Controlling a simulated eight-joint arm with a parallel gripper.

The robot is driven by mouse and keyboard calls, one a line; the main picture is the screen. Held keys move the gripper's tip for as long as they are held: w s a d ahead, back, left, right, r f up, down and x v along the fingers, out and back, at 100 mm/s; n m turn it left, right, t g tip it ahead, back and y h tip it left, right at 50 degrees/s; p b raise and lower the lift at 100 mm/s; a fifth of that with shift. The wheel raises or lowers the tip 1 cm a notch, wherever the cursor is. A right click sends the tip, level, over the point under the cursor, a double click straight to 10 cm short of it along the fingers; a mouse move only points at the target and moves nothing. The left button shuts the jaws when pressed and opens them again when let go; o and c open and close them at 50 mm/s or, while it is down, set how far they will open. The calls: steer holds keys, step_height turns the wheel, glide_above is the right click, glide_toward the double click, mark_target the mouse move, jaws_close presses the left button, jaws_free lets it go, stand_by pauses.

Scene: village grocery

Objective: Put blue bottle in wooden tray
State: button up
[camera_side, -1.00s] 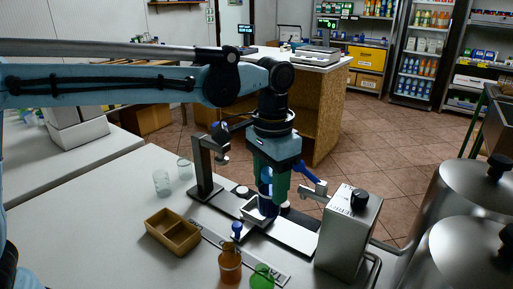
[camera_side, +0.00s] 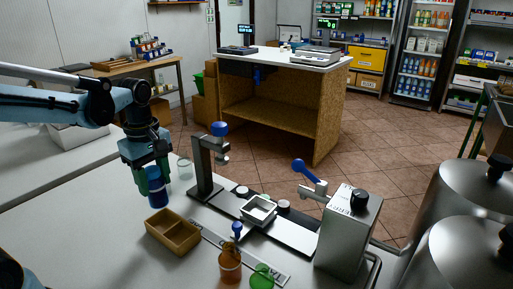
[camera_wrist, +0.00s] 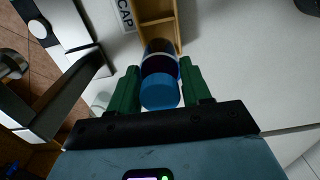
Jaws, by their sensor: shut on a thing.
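My gripper (camera_side: 152,178) is shut on the blue bottle (camera_side: 158,196), holding it nearly upright by its upper part. The bottle is just behind the wooden tray (camera_side: 182,243) in the side view; its height above the table is hard to judge. The tray is a small box with a divider and two empty compartments. In the wrist view, the green fingers of my gripper (camera_wrist: 160,75) flank the bottle's blue cap (camera_wrist: 160,93), and the bottle's far end overlaps the near end of the tray (camera_wrist: 176,28).
A capping stand (camera_side: 204,165) with an empty square holder (camera_side: 258,211) and a steel box (camera_side: 347,235) stands right of the tray. An orange bottle (camera_side: 230,267) and a green one (camera_side: 262,277) stand at the front. A clear glass (camera_side: 185,168) is behind the tray.

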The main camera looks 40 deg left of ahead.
mark_target(159, 205)
steer(key=shift+a+f, duration=0.1)
steer(key=shift+f, duration=3.4)
steer(key=shift+f, duration=0.4)
steer(key=o, duration=1.5)
steer(key=shift+r, duration=4)
